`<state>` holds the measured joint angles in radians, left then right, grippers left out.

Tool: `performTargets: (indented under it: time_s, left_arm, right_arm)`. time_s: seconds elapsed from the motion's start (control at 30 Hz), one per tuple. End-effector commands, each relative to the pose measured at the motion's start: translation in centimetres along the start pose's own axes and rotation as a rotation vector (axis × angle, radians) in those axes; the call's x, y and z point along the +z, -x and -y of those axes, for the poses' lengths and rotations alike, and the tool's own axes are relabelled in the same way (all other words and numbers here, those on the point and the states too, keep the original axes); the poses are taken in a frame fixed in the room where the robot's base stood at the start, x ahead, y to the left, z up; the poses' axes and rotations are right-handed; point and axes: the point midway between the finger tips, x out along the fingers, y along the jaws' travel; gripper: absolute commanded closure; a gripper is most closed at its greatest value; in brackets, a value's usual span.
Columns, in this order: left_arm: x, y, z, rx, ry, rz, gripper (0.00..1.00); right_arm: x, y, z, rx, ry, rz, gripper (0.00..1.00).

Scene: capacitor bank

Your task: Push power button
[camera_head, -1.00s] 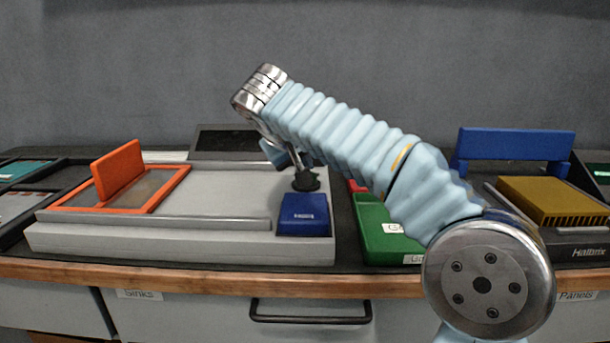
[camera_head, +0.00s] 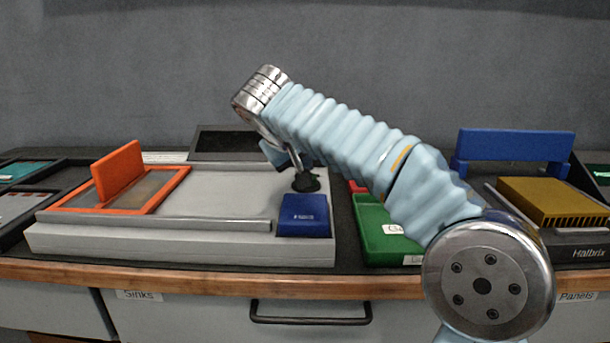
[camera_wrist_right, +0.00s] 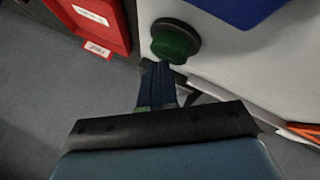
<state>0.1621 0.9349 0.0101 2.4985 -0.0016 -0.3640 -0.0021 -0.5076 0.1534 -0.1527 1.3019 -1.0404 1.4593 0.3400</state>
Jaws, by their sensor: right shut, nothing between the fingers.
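The power button appears as a green round cap in a black ring (camera_wrist_right: 175,40) in the right wrist view. It sits on a light grey machine (camera_head: 225,200), behind a blue block (camera_head: 305,214) in the head view, where it shows as a small dark knob (camera_head: 306,182). My right gripper (camera_wrist_right: 158,72) is shut and empty, with its fingertips close to the button's near edge. I cannot tell whether they touch it. In the head view the fingers (camera_head: 298,164) point down at the knob and are partly hidden by my arm. My left gripper is not in view.
An orange frame with an upright orange plate (camera_head: 119,171) is on the machine's left. A green bin (camera_head: 376,232) and a red bin (camera_wrist_right: 100,18) stand to the right of the machine in the head view. A blue-handled unit with a gold finned block (camera_head: 551,201) is further right.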

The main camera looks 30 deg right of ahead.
Motion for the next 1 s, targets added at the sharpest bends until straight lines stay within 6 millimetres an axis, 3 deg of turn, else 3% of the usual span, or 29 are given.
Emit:
performTargets:
  time_s: [1.0]
  left_arm:
    - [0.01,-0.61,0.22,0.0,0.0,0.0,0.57]
  right_arm:
    - [0.48,-0.64,0.44,0.0,0.0,0.001,1.0]
